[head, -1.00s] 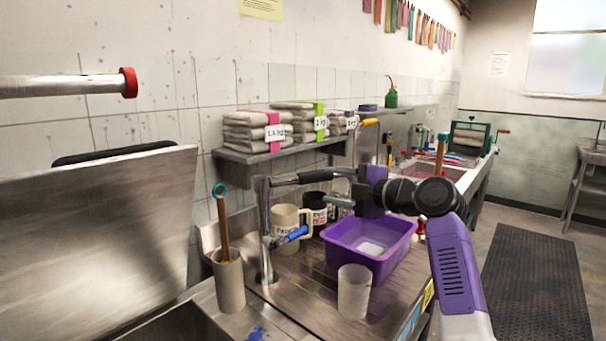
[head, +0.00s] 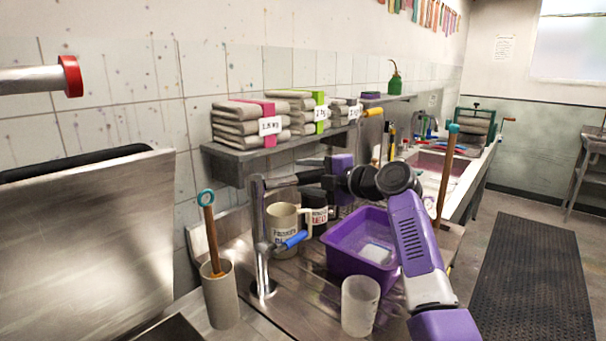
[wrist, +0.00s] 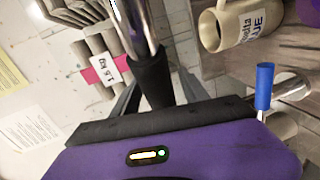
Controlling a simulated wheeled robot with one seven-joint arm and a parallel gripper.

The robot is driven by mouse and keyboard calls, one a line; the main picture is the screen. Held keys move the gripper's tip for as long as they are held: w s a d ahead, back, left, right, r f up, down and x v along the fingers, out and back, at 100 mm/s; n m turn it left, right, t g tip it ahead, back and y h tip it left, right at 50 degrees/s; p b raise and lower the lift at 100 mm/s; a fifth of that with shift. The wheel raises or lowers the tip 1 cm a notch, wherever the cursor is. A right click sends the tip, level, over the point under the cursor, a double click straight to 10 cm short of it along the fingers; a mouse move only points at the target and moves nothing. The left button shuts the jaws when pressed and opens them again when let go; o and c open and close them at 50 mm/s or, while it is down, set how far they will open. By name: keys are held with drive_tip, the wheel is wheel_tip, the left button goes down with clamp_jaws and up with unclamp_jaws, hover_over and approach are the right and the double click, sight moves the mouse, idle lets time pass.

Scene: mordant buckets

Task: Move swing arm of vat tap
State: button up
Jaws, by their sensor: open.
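The vat tap (head: 262,272) is a chrome column on the steel drainer, with a blue lever (head: 291,240) low on its side. Its swing arm (head: 284,182) sticks out to the right from the top and has a black sleeve. My gripper (head: 318,175) is at the sleeve's outer end in the head view, partly hidden by my own arm. In the wrist view, the chrome swing arm (wrist: 140,28) runs down into the black sleeve (wrist: 152,82), which lies between the open dark fingers of my gripper (wrist: 154,100). Contact cannot be told. The blue lever (wrist: 264,88) shows at right.
A purple tub (head: 345,262) stands below my arm. Mugs (head: 283,225) stand behind the tap, a clear beaker (head: 360,305) in front. A pot with a stick (head: 221,298) is at left. A shelf (head: 245,158) with folded cloth stacks hangs just behind.

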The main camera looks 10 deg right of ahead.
drive_tip(key=shift+w+a+f, duration=0.1)
drive_tip(key=shift+w+a, duration=0.3)
drive_tip(key=shift+w, duration=0.05)
clamp_jaws()
idle(1.2)
